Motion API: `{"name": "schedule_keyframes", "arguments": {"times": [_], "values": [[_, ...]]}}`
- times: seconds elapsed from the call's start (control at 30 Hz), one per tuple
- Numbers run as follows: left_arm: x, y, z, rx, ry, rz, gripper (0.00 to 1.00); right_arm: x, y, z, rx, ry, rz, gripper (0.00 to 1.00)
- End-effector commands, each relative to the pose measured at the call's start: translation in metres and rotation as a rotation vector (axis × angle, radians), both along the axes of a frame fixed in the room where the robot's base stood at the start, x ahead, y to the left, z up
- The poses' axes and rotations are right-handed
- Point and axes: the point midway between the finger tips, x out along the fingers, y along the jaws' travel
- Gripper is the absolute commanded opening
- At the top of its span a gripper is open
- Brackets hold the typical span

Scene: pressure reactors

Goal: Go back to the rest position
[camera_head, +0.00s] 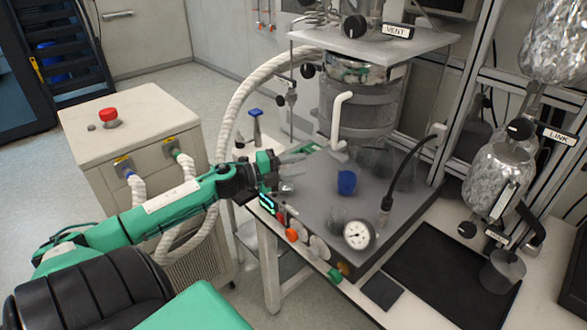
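My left arm comes in from the lower left. Its gripper (292,172) is at the left front edge of the grey reactor base (310,205), beside the row of knobs. Its fingers point right and seem apart, with nothing clearly held between them. The reactor vessel (358,105) stands behind and to the right of the gripper. A white bent handle (338,125) hangs in front of the vessel. My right gripper does not show.
A beige unit with a red button (108,115) stands at left, joined by thick white hoses (235,105). Foil-wrapped vessels (497,180) stand at far right.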

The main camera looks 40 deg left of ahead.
Motion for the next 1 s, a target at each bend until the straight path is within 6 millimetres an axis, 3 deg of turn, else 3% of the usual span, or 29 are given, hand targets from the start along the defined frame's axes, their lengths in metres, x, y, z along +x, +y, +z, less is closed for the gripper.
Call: {"name": "schedule_keyframes", "arguments": {"times": [0.77,1.0], "values": [[-0.005,0.002,0.000,-0.004,0.000,0.003,0.34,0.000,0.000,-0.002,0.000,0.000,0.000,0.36],[-0.013,-0.014,-0.029,-0.182,0.038,0.171,0.34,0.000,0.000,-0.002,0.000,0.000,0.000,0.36]]}}
